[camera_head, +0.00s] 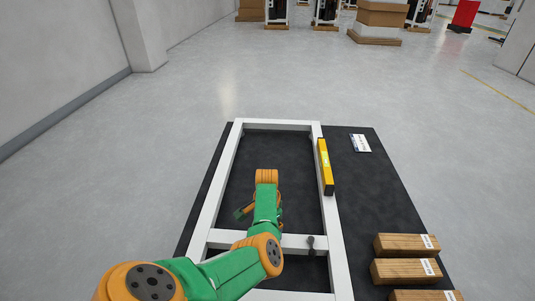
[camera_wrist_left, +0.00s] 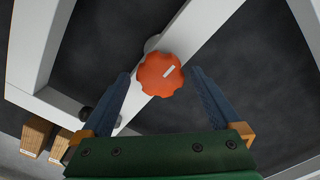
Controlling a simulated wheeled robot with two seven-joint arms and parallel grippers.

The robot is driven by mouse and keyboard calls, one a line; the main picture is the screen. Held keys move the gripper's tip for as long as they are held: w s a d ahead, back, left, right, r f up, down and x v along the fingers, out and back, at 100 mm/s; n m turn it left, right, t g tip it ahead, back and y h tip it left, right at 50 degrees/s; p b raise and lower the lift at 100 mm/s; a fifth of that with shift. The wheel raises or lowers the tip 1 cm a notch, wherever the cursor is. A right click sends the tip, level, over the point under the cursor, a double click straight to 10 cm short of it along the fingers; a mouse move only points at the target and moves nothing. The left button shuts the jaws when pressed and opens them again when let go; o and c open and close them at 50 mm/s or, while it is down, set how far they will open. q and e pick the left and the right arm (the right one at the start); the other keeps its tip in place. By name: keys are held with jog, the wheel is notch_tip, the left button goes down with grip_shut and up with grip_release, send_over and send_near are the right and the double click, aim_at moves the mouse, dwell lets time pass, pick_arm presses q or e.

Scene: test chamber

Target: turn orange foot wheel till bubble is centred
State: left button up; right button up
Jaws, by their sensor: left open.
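The orange foot wheel (camera_wrist_left: 160,74), lobed with a white mark on its face, shows in the left wrist view beside a white frame bar. My left gripper (camera_wrist_left: 161,82) is open, one blue finger on each side of the wheel, with visible gaps. In the head view my left gripper (camera_head: 258,212) is over the near part of the white frame (camera_head: 217,193); the arm hides the wheel there. A yellow spirit level (camera_head: 325,167) lies along the frame's right rail. Its bubble is too small to read. My right gripper is not in view.
A black knob (camera_head: 310,241) stands on the frame's near crossbar. The frame rests on a dark mat (camera_head: 385,195). Several labelled wooden blocks (camera_head: 405,270) lie at the right. A white card (camera_head: 361,143) lies right of the level.

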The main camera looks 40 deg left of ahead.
pick_arm(q)
jog(key=c, duration=1.4)
jog(key=shift+o, duration=0.2)
jog(key=shift+r, duration=0.1)
jog(key=shift+n, duration=0.3)
